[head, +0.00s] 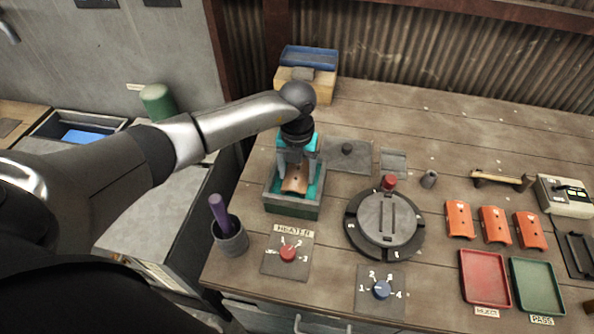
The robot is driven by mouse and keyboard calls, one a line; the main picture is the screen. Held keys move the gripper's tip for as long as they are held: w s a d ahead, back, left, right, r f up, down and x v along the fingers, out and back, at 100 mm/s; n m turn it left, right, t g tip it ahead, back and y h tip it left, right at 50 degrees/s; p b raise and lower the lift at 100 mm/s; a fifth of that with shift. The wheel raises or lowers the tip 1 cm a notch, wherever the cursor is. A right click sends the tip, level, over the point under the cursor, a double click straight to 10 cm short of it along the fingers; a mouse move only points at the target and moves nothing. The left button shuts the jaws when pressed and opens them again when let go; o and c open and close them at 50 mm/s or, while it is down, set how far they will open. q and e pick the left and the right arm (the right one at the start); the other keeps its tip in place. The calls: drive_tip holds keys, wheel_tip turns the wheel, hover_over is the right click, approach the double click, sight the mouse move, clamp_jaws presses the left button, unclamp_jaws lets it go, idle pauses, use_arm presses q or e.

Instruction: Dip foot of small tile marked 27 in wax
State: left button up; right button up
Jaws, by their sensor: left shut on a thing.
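My left gripper (296,163) points straight down over a green-walled basin (292,209) with a teal interior, which I take to be the wax bath. It is shut on a small tan-brown tile (295,181). The tile is inside the basin's outline as seen from above, with its lower end toward the front wall. Whether its foot touches the wax cannot be told. No number is readable on the tile. My right gripper is not in view.
A heater dial (287,253) and a cup with a purple stick (232,238) stand in front of the basin. A round turntable (386,220) is to the right. Several orange tiles (494,226), a red tray (485,279) and a green tray (538,286) lie further right.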

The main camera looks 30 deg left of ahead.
sight(297, 174)
use_arm(q)
drive_tip(key=shift+r+p, duration=1.1)
drive_tip(key=shift+r, duration=0.3)
idle(0.4)
drive_tip(key=shift+r+p, duration=2.1)
drive_tip(key=shift+r, duration=0.45)
